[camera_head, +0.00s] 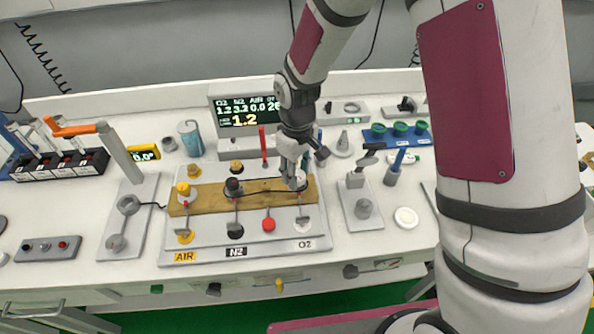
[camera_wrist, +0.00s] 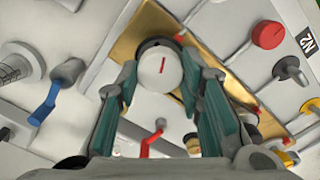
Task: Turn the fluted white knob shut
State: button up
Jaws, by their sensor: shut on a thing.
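The white knob (camera_wrist: 158,72) sits at the right end of the brass plate (camera_head: 210,199), in the O2 column of the panel. In the wrist view its round face carries a short red mark, and the teal-padded fingers of my gripper (camera_wrist: 161,85) stand on either side of it. In the head view my gripper (camera_head: 293,170) points down over the knob and hides most of it. It is shut on the knob. The fluting cannot be made out clearly.
A black knob (camera_head: 234,187) and a yellow knob (camera_head: 184,189) share the brass plate. A red stick (camera_head: 263,148) stands behind it. A lever fixture (camera_head: 362,190) stands close right.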

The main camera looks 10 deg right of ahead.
aim_at(297, 175)
jog(key=m, duration=0.5)
jog(key=shift+m+p, duration=0.3)
dwell(0.4)
jog(key=o, duration=1.2)
jog(key=shift+c, duration=0.2)
jog(key=shift+r, duration=0.1)
notch_tip(297, 175, up, 12)
